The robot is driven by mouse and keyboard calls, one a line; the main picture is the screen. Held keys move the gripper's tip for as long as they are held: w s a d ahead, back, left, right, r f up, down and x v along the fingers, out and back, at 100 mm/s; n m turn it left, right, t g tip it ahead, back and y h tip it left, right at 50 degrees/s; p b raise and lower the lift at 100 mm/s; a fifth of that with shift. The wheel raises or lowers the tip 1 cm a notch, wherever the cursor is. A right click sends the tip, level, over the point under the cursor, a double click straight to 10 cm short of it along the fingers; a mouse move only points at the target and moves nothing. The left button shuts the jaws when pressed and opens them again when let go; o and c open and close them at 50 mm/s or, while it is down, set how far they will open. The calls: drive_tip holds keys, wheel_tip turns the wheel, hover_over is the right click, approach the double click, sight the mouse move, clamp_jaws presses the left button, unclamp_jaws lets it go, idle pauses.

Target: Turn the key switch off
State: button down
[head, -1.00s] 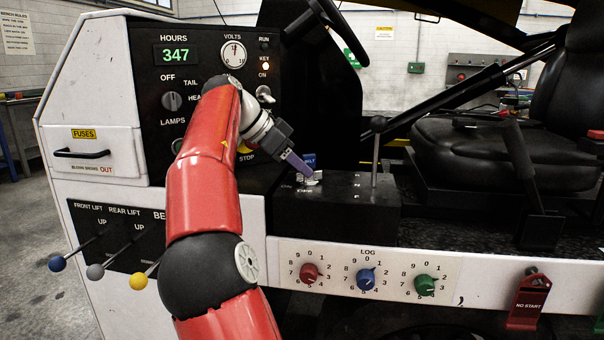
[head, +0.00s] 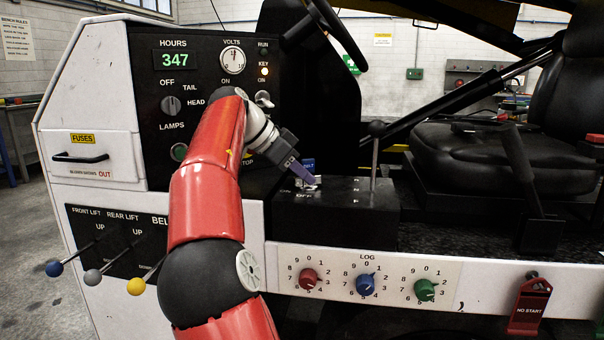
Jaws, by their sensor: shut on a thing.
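The key switch (head: 264,99) is a small metallic knob on the black dash panel, partly behind my arm. The KEY lamp (head: 264,72) above it glows orange. My gripper (head: 311,181) points down and right at the black box beside the seat. Its purple fingers are shut on a small pale switch (head: 317,180) marked ON and OFF there, in front of a blue tag (head: 308,165). The fingers hide most of that switch, so its position cannot be told. My gripper is apart from the key switch, below and to its right.
A black-knobbed lever (head: 375,150) stands just right of my gripper. The steering wheel (head: 338,30) is above. The lamps knob (head: 171,105) is left of my arm. Red, blue (head: 365,285) and green dials line the white panel below. The black seat (head: 490,150) is at right.

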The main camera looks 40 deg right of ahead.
drive_tip(key=shift+s+f+n+t+b, duration=0.1)
drive_tip(key=shift+f+n+t+b, duration=0.05)
drive_tip(key=shift+n+t+b, duration=0.35)
drive_tip(key=shift+s+n+t+b, duration=0.1)
drive_tip(key=shift+n+t+b, duration=0.5)
drive_tip(key=shift+n+b, duration=0.4)
drive_tip(key=shift+s+n+t+b, duration=0.2)
drive_tip(key=shift+n+t+b, duration=1.1)
drive_tip(key=shift+n, duration=0.3)
drive_tip(key=shift+s+n+t+y, duration=0.2)
drive_tip(key=shift+n+t+y, duration=0.1)
drive_tip(key=shift+n+t, duration=1.1)
drive_tip(key=shift+d+n+t+y, duration=0.1)
drive_tip(key=shift+n+t+y, duration=0.25)
drive_tip(key=shift+n, duration=0.65)
drive_tip(key=shift+n+t+y, duration=0.25)
drive_tip(key=shift+n+t, duration=0.1)
drive_tip(key=shift+n, duration=0.15)
drive_tip(key=c, duration=1.4)
unclamp_jaws()
